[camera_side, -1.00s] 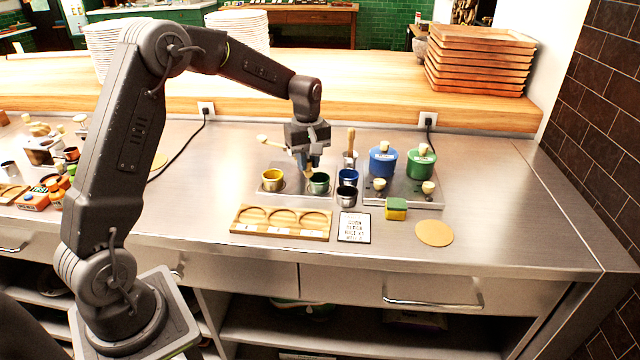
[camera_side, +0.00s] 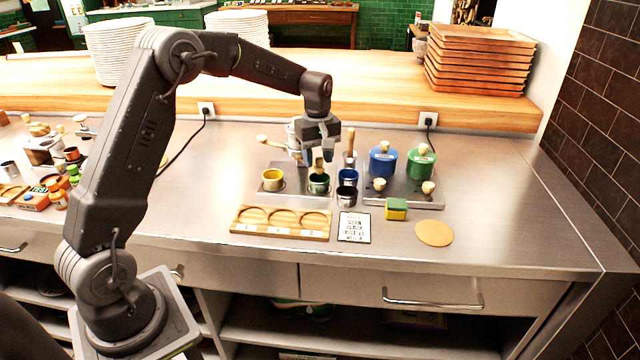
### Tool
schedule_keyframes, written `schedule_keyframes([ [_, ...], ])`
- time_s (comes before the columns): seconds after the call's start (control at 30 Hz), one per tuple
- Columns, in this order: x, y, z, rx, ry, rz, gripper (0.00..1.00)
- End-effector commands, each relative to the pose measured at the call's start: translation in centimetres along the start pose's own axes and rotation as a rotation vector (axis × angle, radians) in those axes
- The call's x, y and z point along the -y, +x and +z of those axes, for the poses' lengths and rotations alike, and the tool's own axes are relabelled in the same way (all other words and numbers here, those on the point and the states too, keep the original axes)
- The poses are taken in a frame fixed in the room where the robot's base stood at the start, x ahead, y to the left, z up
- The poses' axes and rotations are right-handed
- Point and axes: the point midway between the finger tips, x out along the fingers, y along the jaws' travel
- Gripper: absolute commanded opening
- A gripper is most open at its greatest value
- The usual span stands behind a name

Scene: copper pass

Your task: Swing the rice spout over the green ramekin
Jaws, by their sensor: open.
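The rice dispenser (camera_side: 295,142) is a pale upright body with a wooden knob arm sticking out to its left. Its short wooden spout (camera_side: 318,163) points toward the front and appears to be over the green ramekin (camera_side: 319,184). The yellow ramekin (camera_side: 273,180) stands to the left and the blue ramekin (camera_side: 347,178) to the right. My gripper (camera_side: 328,157) is open, just right of and slightly above the spout. I cannot tell whether a finger touches the spout.
A dark cup (camera_side: 346,196) stands in front of the blue ramekin. A wooden three-well board (camera_side: 280,234) and a printed card (camera_side: 354,227) lie in front. Blue (camera_side: 383,162) and green (camera_side: 420,163) lidded pots and a sponge (camera_side: 396,209) are at right.

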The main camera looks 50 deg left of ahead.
Motion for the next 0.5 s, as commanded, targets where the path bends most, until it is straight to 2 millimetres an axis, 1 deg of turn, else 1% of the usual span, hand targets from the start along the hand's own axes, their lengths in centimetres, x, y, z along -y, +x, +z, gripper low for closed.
schedule_keyframes([
  [0.1, 0.0, -1.0, 0.0, -0.001, 0.0, 0.002, 0.43],
  [0.5, 0.0, -4.1, 0.0, -0.001, 0.0, 0.002, 0.43],
])
